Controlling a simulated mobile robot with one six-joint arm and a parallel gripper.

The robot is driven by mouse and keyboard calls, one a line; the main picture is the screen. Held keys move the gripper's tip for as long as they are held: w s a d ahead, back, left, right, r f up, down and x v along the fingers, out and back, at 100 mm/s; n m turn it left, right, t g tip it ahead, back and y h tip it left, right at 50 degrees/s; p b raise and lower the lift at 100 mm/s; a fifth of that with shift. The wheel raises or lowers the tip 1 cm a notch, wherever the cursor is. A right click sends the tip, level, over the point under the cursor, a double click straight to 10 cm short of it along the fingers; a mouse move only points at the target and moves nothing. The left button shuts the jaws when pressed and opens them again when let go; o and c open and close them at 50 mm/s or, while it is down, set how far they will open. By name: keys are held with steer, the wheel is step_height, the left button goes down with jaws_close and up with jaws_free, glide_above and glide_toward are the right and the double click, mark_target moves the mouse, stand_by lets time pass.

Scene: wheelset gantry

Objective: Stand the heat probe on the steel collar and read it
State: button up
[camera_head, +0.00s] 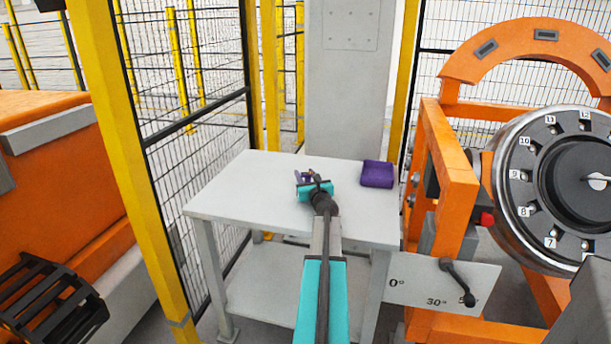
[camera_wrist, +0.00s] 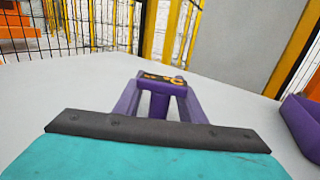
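My gripper (camera_head: 309,175) is low over the white table, at the end of my teal arm. In the wrist view its two purple fingers (camera_wrist: 157,92) stand apart, with a small purple post (camera_wrist: 158,106) between them. A dark piece (camera_wrist: 163,78) with orange-yellow marks and a ring is at their tips. This may be the heat probe; I cannot tell whether the fingers grip it. A large steel wheel (camera_head: 515,198) with numbered positions is at the right in the head view. I cannot tell which part is the steel collar.
An orange frame (camera_head: 447,175) and an angle plate with a dark lever (camera_head: 457,282) stand at right. Yellow posts and mesh fence surround the table.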

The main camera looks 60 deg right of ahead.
steer(key=shift+s+a+f, duration=0.1)
steer(key=shift+a+f, duration=0.05)
steer(key=shift+f, duration=0.4)
steer(key=shift+r+p, duration=0.35)
steer(key=shift+p, duration=0.3)
steer(key=shift+r+b+v, duration=0.2)
steer(key=shift+b+v, duration=0.1)
steer(key=shift+v, duration=2.6)
steer(key=shift+r+b+v, duration=0.2)
steer(key=shift+b+v, duration=0.05)
steer(key=shift+v, duration=2.6)
steer(key=shift+r, duration=0.1)
